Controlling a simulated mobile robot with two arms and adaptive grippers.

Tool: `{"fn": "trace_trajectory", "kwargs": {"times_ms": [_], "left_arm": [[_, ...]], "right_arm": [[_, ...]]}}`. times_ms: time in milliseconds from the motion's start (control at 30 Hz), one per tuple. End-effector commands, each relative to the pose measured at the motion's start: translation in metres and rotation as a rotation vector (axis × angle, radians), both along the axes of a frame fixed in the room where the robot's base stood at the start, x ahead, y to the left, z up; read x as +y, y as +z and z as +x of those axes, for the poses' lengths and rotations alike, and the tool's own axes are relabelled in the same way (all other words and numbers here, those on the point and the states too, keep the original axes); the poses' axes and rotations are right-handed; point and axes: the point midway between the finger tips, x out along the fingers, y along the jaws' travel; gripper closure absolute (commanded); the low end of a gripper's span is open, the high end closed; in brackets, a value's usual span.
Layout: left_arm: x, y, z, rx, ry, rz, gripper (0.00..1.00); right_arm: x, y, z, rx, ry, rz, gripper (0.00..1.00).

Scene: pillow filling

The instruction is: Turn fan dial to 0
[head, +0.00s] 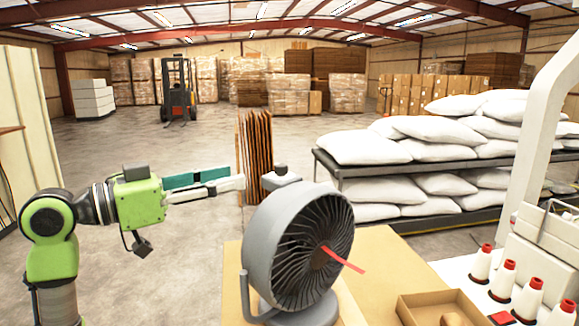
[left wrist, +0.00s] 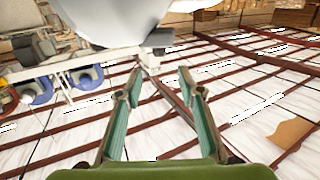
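The grey fan (head: 300,245) stands on the table with a red ribbon (head: 343,260) at its front. A dark dial-like knob (head: 281,169) sits on a grey piece at the fan's upper back; its setting cannot be read. My left gripper (head: 235,178) is left of the knob, fingers pointing right toward it, with a small gap. In the left wrist view the two teal fingers of my left gripper (left wrist: 160,75) are apart and empty. A pale rounded body, seemingly the fan (left wrist: 110,20), and a dark knob (left wrist: 158,38) show beyond the fingertips. My right gripper is not seen.
Folded brown sheets (head: 256,150) stand behind the knob. White pillows (head: 365,147) lie on a rack behind. Floor at left is open.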

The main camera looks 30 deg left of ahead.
Motion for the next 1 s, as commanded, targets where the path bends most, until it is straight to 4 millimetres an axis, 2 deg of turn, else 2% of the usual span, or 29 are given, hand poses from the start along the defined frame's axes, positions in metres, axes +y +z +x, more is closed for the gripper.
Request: {"fn": "trace_trajectory", "kwargs": {"times_ms": [200,400,533,733,1000], "left_arm": [[-0.024,0.006,0.039,0.001,-0.005,-0.003,0.65],[-0.043,0.005,0.076,0.002,-0.004,-0.006,0.65],[-0.053,0.003,0.093,0.002,-0.003,-0.004,0.65],[-0.06,0.002,0.107,0.001,-0.001,-0.002,0.65],[-0.061,0.0,0.108,0.0,0.0,0.0,0.65]], "right_arm": [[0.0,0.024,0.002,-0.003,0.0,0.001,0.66],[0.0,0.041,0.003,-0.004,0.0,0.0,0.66],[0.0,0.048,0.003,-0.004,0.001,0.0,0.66],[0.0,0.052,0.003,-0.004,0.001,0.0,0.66],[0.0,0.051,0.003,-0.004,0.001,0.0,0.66]]}}
